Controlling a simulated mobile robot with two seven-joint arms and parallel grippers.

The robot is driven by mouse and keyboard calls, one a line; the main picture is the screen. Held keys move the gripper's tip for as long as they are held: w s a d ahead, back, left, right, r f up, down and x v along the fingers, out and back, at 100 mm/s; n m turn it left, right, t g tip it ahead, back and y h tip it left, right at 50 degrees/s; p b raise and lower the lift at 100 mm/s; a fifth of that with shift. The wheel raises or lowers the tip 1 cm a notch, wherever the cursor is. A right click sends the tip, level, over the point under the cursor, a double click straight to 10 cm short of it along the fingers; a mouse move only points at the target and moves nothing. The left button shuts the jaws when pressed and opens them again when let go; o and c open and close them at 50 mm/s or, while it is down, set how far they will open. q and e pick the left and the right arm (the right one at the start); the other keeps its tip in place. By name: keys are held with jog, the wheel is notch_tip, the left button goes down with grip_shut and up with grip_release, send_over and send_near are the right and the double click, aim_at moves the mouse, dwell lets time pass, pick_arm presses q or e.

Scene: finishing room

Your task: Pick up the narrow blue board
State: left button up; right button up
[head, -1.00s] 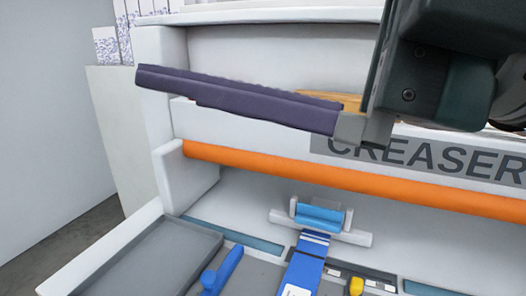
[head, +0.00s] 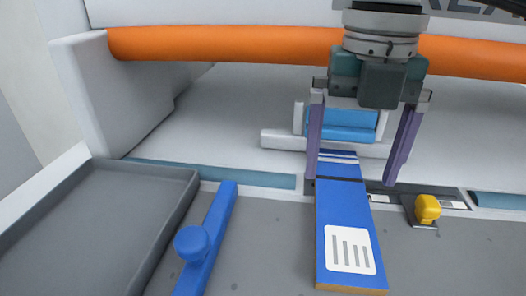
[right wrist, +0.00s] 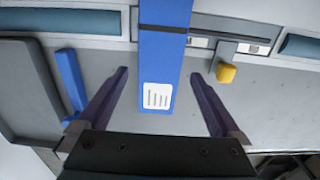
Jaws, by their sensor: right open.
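The narrow blue board (head: 346,226) has a white label with dark bars near its front end. It lies flat, pointing away from me, its far end by the light blue block of the machine. It also shows in the right wrist view (right wrist: 162,70). My right gripper (head: 351,182) is open, its purple fingers pointing down, one on each side of the board. In the right wrist view, the fingers (right wrist: 160,75) stand apart with the board between them and gaps on both sides. Contact with the board is not visible. My left gripper is not in view.
A blue bar with a round knob (head: 207,238) lies left of the board. A grey tray (head: 95,225) is further left. A yellow block (head: 427,208) sits to the right. An orange roller (head: 225,43) crosses behind. The grey bed right of the board is mostly clear.

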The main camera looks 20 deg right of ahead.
aim_at(343, 207)
jog(key=f, duration=0.5)
jog(key=shift+s+f, duration=0.1)
jog(key=shift+s, duration=0.15)
jog(key=shift+a, duration=0.1)
jog(key=c, duration=1.3)
